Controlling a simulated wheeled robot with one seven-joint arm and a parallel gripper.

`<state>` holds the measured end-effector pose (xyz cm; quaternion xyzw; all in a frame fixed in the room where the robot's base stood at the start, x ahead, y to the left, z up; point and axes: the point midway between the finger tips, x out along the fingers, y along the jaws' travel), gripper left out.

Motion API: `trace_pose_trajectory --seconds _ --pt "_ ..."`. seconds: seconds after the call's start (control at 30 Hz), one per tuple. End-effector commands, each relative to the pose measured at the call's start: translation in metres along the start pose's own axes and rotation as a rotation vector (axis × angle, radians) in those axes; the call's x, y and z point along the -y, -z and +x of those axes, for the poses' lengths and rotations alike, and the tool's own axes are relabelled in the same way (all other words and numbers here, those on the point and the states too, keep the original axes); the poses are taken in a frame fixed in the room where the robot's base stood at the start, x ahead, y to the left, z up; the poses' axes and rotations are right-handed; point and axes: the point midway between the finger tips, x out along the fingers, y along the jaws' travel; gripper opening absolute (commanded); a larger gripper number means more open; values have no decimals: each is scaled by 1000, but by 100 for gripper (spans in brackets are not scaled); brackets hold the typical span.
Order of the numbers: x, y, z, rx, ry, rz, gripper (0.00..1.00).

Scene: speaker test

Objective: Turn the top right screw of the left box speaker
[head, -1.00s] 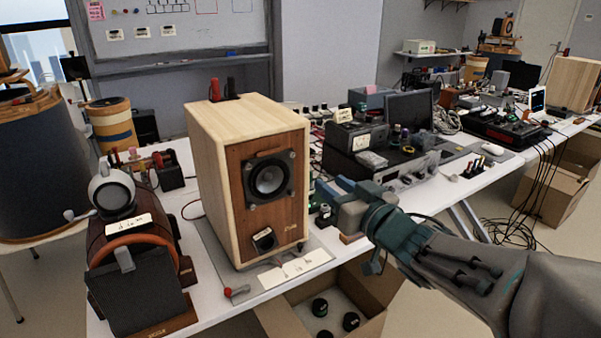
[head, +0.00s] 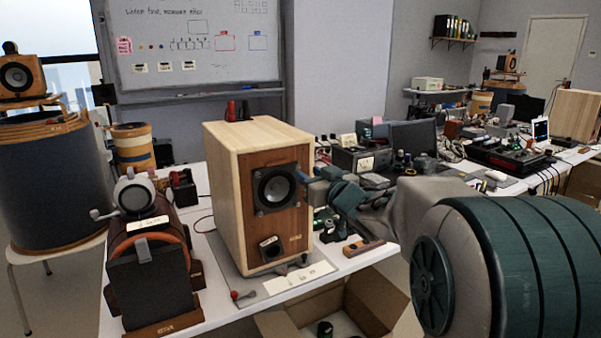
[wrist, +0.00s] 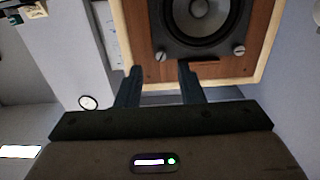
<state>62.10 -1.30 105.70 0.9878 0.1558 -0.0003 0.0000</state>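The left box speaker (head: 222,195) stands upright on the table, with pale wood sides and a brown front. Its round driver (head: 276,187) sits in a dark square frame, also large in the wrist view (wrist: 204,14). The wrist picture looks upside down. There, two silvery slotted screws show on the frame: the top right screw (wrist: 160,56) and another (wrist: 239,52). My gripper (head: 305,178) is at the frame's upper right in the head view. In the wrist view its fingers (wrist: 160,72) are open, with the top right screw just beyond the gap. Contact cannot be told.
An open cardboard box (head: 370,305) is below the table edge. Electronics (head: 360,158) crowd the table at right.

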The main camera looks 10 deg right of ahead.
Motion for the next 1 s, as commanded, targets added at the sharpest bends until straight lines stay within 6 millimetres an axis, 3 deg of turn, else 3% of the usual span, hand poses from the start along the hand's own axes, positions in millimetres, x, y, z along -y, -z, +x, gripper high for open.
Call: trace_pose_trajectory --seconds 0.1,0.23,0.63,0.67,0.77,0.8,1.0 --pt "2 -1 22 0 4 -1 34" --pt "2 0 36 -1 4 0 34" --pt "3 0 44 -1 4 0 34" --pt "3 0 44 -1 4 0 32" --pt "3 0 44 0 4 0 4" --pt "2 0 44 0 4 0 0" --pt "2 1 43 0 3 3 0"
